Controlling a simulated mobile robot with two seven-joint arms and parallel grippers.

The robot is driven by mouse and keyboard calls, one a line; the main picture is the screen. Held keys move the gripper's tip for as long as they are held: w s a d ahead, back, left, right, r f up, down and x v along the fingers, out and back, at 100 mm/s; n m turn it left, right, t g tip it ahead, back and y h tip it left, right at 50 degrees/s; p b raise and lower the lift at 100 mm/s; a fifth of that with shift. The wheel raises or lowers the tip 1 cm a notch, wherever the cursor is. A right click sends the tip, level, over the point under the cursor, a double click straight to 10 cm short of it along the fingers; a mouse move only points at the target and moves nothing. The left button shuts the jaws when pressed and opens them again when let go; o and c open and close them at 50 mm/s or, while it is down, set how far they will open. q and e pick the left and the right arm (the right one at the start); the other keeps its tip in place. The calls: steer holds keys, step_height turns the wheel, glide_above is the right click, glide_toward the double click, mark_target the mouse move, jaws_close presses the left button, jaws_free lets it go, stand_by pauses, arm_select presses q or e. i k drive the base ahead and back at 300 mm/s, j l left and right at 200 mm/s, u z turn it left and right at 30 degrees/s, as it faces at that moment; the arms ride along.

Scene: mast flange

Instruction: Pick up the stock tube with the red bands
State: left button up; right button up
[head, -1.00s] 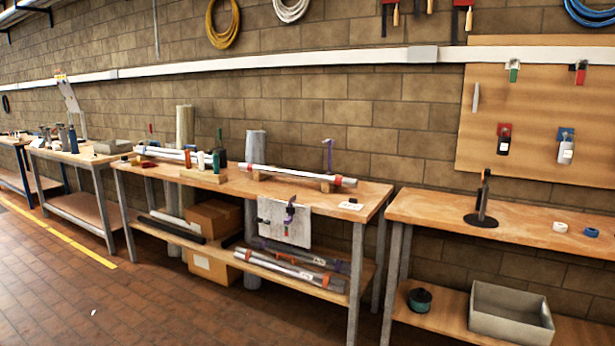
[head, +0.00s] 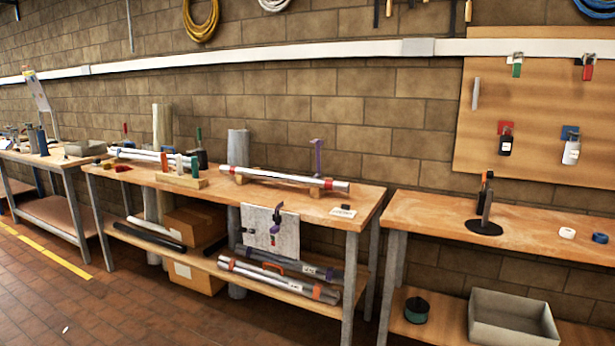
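The stock tube with the red bands (head: 285,178) is a pale silver tube lying level on wooden support blocks on top of the middle workbench (head: 350,205). A red band shows near each end, the right one clearer. It lies towards the right half of that bench top. Neither of my grippers is in the head view.
A wooden block with coloured tools (head: 182,181) and other pale tubes (head: 140,154) are left of the banded tube. A purple clamp (head: 317,158) stands behind it. A grey panel (head: 270,230) hangs at the bench front. Open brick floor (head: 130,310) lies in front.

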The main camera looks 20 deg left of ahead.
mark_target(324, 183)
steer(key=i+j+z, duration=0.35)
steer(key=j, duration=0.35)
steer(key=i+j, duration=0.2)
steer(key=j, duration=0.2)
steer(key=i+j+z, duration=0.1)
steer(key=j, duration=0.25)
steer(key=i+j, duration=0.3)
steer(key=i+j+z, duration=0.1)
steer(key=j, duration=0.4)
steer(key=i, duration=0.1)
